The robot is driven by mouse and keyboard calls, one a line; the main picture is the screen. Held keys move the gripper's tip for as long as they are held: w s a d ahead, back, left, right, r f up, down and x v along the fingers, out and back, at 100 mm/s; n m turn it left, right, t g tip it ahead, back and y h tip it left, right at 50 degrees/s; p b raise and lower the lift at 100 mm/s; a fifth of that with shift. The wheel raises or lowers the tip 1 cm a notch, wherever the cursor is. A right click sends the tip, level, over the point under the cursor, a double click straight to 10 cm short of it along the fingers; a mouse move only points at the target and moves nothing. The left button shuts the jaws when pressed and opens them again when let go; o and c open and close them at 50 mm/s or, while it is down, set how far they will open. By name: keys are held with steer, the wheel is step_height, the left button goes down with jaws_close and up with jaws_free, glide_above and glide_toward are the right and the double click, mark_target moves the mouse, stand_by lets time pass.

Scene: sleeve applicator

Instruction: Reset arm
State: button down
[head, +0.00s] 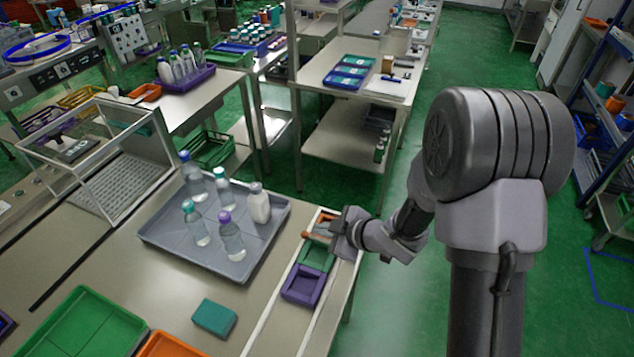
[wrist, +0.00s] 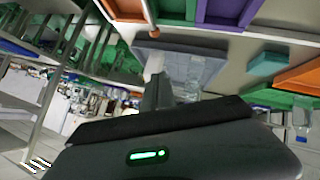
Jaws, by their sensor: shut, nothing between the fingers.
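My gripper (head: 325,230) is shut and empty. In the head view it is over the right edge of the near table (head: 265,290), above the row of small bins. In the wrist view the dark gripper (wrist: 157,85) points towards the grey tray (wrist: 185,48), which appears upside down. My arm reaches in from the right of the head view.
A grey tray (head: 165,235) holds several bottles with coloured caps. Purple (head: 303,286) and green (head: 318,256) bins line the table's right side. A teal block (head: 214,318), a green tray (head: 85,325) and a clear-walled frame (head: 100,150) are also on the table. Green floor lies right.

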steer(key=s+d+r+m+t+h+b, duration=0.2)
steer(key=d+r+m+h+b, duration=0.2)
steer(key=d+r+m+h, duration=0.55)
steer(key=s+r+m+g+y, duration=0.1)
steer(key=s+r+m, duration=0.1)
steer(key=s, duration=0.5)
steer(key=s+r+m+g+y+b, duration=0.1)
steer(key=s+r+m, duration=0.1)
steer(key=s+m, duration=0.3)
steer(key=s+r+m+g+y+b, duration=0.1)
steer(key=s+m, duration=0.3)
steer(key=s, duration=0.7)
steer(key=shift+d+r+y, duration=0.35)
steer(key=shift+d+r, duration=0.05)
steer(key=shift+r, duration=0.35)
